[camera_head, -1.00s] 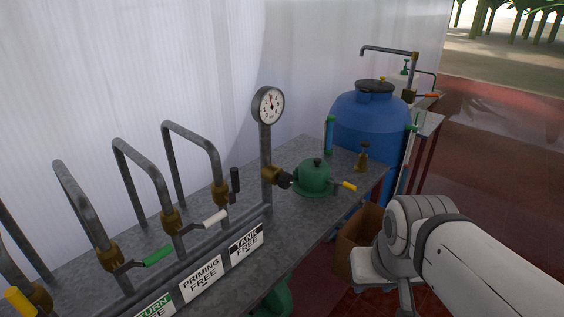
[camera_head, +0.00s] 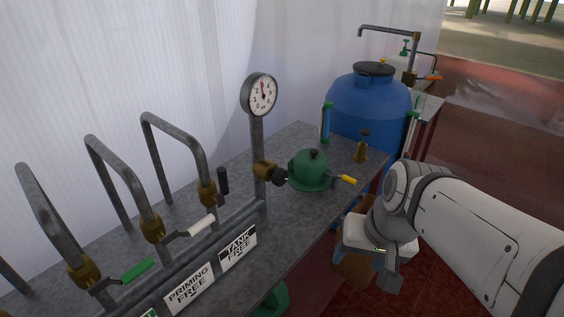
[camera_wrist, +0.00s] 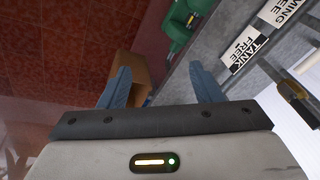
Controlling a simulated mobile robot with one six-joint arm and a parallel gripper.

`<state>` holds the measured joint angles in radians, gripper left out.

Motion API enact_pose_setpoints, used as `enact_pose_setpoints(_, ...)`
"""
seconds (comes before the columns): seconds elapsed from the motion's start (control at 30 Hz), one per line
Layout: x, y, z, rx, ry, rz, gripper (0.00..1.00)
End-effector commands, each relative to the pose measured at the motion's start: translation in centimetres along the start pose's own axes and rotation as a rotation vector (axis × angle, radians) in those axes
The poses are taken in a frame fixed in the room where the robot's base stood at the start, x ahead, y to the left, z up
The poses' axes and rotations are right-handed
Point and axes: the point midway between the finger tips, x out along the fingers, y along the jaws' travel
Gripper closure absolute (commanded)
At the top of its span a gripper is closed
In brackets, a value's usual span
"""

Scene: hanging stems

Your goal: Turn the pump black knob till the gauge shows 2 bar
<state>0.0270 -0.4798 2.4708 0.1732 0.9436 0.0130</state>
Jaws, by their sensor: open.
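The gauge (camera_head: 259,94) is a round white dial on an upright grey pipe. Its needle points nearly straight up, and the number it marks is too small to read surely. A black knob (camera_head: 280,178) sits on the brass valve (camera_head: 264,170) at the pipe's foot, facing right. The green dome-shaped pump body (camera_head: 309,170) stands beside it, with a small black cap on top and a yellow lever at its right. My gripper (camera_head: 376,262) is to the right of the bench, apart from the knob. In the wrist view my gripper (camera_wrist: 161,85) is open and empty; the knob does not show there.
Pipes with brass valves and coloured levers line the grey bench (camera_head: 215,150) at left. A blue barrel (camera_head: 368,108) stands behind. A small brass fitting (camera_head: 361,147) stands near the bench's right edge. A cardboard box (camera_wrist: 128,72) sits below. Red floor lies right of the bench.

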Motion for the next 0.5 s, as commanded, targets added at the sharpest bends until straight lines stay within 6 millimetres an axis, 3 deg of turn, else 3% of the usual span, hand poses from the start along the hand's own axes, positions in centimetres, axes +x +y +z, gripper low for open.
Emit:
enact_pose_setpoints(0.03, 1.8, -1.1, -0.2, 0.076, -0.058, -0.064, 0.37)
enact_pose_setpoints(0.1, 3.6, -3.3, -0.8, 0.208, -0.145, -0.176, 0.32)
enact_pose_setpoints(0.27, 7.0, -8.5, -4.1, 0.546, -0.347, -0.454, 0.31)
enact_pose_setpoints(0.4, 9.5, -11.9, -9.0, 0.848, -0.505, -0.7, 0.31)
enact_pose_setpoints(0.5, 11.4, -13.0, -13.4, 1.061, -0.597, -0.874, 0.31)
